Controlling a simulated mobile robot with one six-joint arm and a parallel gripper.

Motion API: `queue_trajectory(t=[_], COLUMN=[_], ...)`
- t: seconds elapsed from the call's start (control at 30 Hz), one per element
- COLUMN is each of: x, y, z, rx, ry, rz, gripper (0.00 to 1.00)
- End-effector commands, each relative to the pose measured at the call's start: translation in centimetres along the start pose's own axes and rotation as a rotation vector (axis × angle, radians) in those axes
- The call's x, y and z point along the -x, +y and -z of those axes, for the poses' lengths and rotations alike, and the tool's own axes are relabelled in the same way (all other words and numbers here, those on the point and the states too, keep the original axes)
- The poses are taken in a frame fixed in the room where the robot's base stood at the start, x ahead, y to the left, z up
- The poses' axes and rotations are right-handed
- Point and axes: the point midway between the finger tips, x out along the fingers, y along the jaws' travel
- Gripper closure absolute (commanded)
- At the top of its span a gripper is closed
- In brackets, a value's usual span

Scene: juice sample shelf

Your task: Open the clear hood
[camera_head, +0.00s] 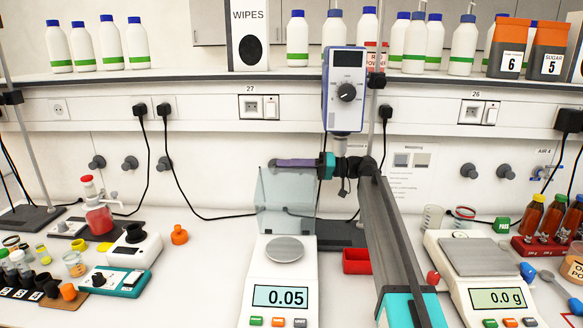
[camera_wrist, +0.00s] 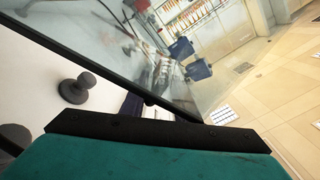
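The clear hood (camera_head: 288,205) is a see-through panel standing raised and tilted behind the round pan (camera_head: 285,249) of the left balance (camera_head: 279,292). The pan looks uncovered from the front, and its display reads 0.05. My gripper (camera_head: 279,163) has purple fingers pointing left at the hood's top edge; I cannot tell whether they touch it. The fingers show side-on, so their gap is hidden. In the wrist view a glassy pane with a dark edge (camera_wrist: 88,58) crosses close in front of the teal gripper body, and the fingers are mostly hidden.
A blue device with a dial (camera_head: 344,92) hangs on a stand just above my gripper. A red tray (camera_head: 356,261) lies right of the left balance. A second balance (camera_head: 483,262) stands further right. An orange stopper (camera_head: 179,235) is at left. White bottles line the shelf above.

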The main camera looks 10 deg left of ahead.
Motion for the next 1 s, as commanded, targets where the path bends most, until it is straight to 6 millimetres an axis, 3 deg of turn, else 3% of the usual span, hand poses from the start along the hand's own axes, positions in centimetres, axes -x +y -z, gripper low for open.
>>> queue_trajectory(t=[0.27, 0.73, 1.0], x=[1.1, 6.7, 7.5], y=[0.1, 0.1, 0.0], z=[0.0, 0.0, 0.0], rx=[0.000, 0.000, 0.000], ry=[0.002, 0.001, 0.000], rz=[0.000, 0.000, 0.000], gripper=[0.72, 0.72, 0.72])
